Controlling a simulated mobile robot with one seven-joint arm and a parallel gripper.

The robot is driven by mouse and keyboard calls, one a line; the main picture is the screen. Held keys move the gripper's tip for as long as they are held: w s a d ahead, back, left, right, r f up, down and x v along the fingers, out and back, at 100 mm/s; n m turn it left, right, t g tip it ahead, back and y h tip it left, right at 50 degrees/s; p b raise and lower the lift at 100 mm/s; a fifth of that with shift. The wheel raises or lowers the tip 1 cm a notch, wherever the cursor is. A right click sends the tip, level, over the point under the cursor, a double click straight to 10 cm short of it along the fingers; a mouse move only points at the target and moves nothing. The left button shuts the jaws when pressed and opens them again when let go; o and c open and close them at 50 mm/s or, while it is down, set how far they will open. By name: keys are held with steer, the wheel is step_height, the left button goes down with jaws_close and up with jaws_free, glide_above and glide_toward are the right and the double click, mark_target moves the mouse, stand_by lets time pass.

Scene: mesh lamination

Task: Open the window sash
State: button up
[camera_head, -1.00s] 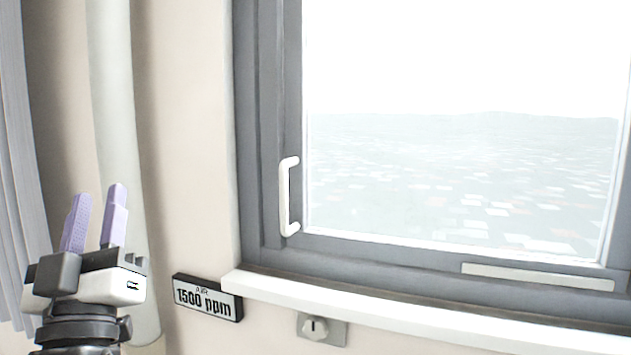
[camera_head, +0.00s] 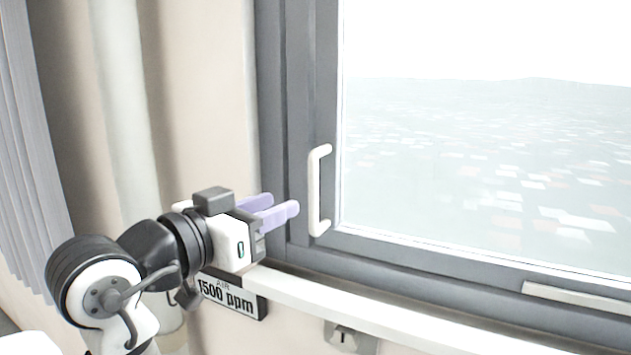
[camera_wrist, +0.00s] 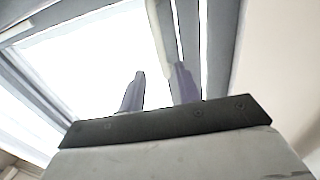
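The window sash (camera_head: 327,262) has a grey frame around a bright pane, and it looks closed. A white upright bar handle (camera_head: 314,190) is fixed to its left side. My gripper (camera_head: 284,208) has two purple fingers pointing right at the handle, a short way left of its lower half. The fingers are apart with nothing between them. In the wrist view the fingers (camera_wrist: 158,82) are spread, and the white handle (camera_wrist: 160,35) shows beyond them, nearer the right finger.
A white sill (camera_head: 375,312) runs below the window, close under my gripper. An air sign reading 1500 ppm (camera_head: 230,294) and a small wall fitting (camera_head: 350,338) sit below it. A curtain (camera_head: 30,150) and a pale vertical pipe (camera_head: 120,120) stand at left.

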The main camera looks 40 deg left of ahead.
mark_target(310, 191)
steer(key=w+p, duration=0.1)
steer(key=w, duration=0.3)
steer(key=w+p, duration=0.1)
steer(key=w, duration=0.4)
steer(key=shift+w+a+p, duration=0.2)
steer(key=shift+w+p, duration=0.1)
steer(key=shift+p, duration=0.1)
steer(key=shift+c, duration=0.4)
jaws_close()
